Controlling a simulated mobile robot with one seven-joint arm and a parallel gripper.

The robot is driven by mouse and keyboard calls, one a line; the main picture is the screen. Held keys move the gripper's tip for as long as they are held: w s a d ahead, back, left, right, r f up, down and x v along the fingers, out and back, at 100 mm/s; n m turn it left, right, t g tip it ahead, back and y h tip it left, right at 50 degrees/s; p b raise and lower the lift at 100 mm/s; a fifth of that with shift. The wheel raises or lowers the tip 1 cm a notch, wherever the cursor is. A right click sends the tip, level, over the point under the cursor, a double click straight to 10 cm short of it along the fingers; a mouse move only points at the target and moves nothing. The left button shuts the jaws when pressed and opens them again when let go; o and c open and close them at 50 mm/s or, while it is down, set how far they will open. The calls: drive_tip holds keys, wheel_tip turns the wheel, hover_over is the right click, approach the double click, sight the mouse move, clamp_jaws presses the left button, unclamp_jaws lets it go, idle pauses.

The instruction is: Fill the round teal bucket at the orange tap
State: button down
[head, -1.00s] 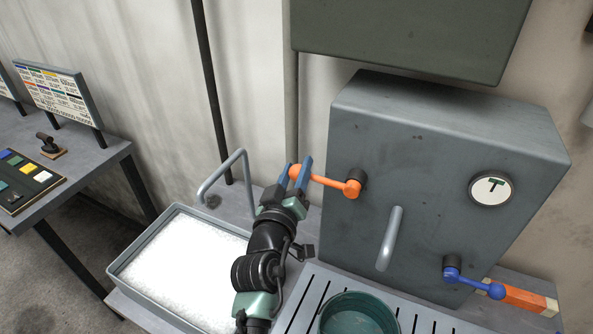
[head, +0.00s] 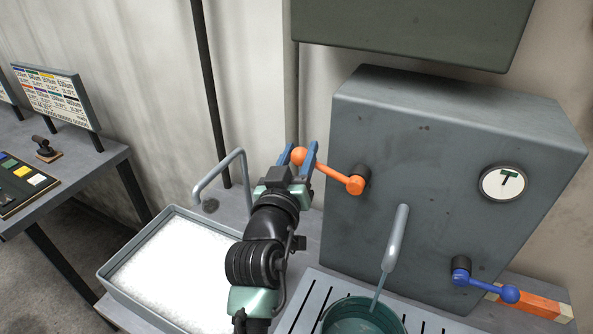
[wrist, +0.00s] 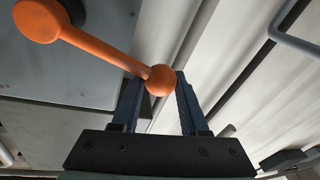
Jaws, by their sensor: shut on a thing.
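The orange tap handle (head: 330,174) is a lever with a ball end on the left of the grey cabinet's front. It slants up to the left from its pivot. My gripper (head: 304,156) is shut on its ball end; the wrist view (wrist: 160,88) shows the ball between the blue fingers. The round teal bucket (head: 345,307) stands on the slotted drain board under the grey spout (head: 397,238). A thin teal stream (head: 379,290) runs from the spout into the bucket. The bucket's lower part is cut off by the frame, and its fill level is unclear.
A blue lever (head: 485,284) and a round gauge (head: 503,183) are on the grey cabinet (head: 430,150). A tray of white granular stuff (head: 108,270) lies left of my arm, near a bent grey pipe (head: 222,172). A side table (head: 90,170) stands at the left.

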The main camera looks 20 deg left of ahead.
drive_tip(key=shift+d+r+m+t+h+b, duration=0.15)
drive_tip(key=shift+d+r+m+b, duration=0.3)
drive_tip(key=shift+r+m+b, duration=0.3)
drive_tip(key=shift+d+r+m+t+h+b, duration=0.15)
drive_tip(key=shift+d+r+m+b, duration=0.35)
drive_tip(key=shift+m+b, duration=0.3)
drive_tip(key=shift+r, duration=0.1)
drive_tip(key=shift+c, duration=2.1)
unclamp_jaws()
drive_tip(key=shift+a, duration=0.1)
drive_tip(key=shift+s, duration=0.1)
drive_tip(key=shift+s, duration=0.25)
drive_tip(key=s+d+f+b, duration=0.1)
drive_tip(key=s+b, duration=0.2)
drive_tip(key=s, duration=0.9)
drive_tip(key=shift+d+f+b, duration=0.15)
drive_tip(key=shift+d+b, duration=0.2)
